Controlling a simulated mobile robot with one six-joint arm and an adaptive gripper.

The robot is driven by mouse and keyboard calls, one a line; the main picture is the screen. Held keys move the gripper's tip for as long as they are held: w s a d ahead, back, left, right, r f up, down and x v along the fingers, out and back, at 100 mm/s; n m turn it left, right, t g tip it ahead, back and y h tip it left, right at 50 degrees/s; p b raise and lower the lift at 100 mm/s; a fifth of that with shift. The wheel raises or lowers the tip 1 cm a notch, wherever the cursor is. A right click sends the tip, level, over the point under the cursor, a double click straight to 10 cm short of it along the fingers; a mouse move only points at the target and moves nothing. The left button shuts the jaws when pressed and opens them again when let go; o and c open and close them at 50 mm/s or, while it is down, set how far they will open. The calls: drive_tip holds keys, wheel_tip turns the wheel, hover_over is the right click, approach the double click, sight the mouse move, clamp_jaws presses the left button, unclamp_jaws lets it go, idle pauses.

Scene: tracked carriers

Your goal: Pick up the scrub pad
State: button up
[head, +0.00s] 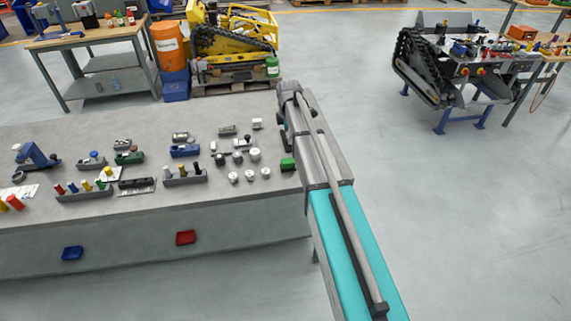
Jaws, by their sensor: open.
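A small green block (288,164), which looks like the scrub pad, lies on the grey bench top near its right end, close against the left side of my arm in the picture. Part of it may be hidden by the arm. My gripper (284,138) shows only as a small dark shape beside the arm, just beyond the green block in the picture. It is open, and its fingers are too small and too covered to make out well. I see nothing held in it. Whether it touches the bench cannot be told.
White and grey round parts (250,175) stand left of the green block. A grey rack (185,178), a blue part (184,150) and another green part (129,158) are farther left.

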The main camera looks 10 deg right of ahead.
sight(288, 160)
drive_tip(key=shift+f, duration=0.1)
wheel_tip(288, 160, down, 8)
drive_tip(key=b, duration=0.8)
drive_tip(key=shift+f+b, duration=0.25)
drive_tip(key=shift+b, duration=0.1)
drive_tip(key=shift+f, duration=0.15)
idle(0.4)
wheel_tip(288, 160, down, 5)
drive_tip(key=b, duration=0.5)
idle(0.7)
drive_tip(key=c, duration=1.2)
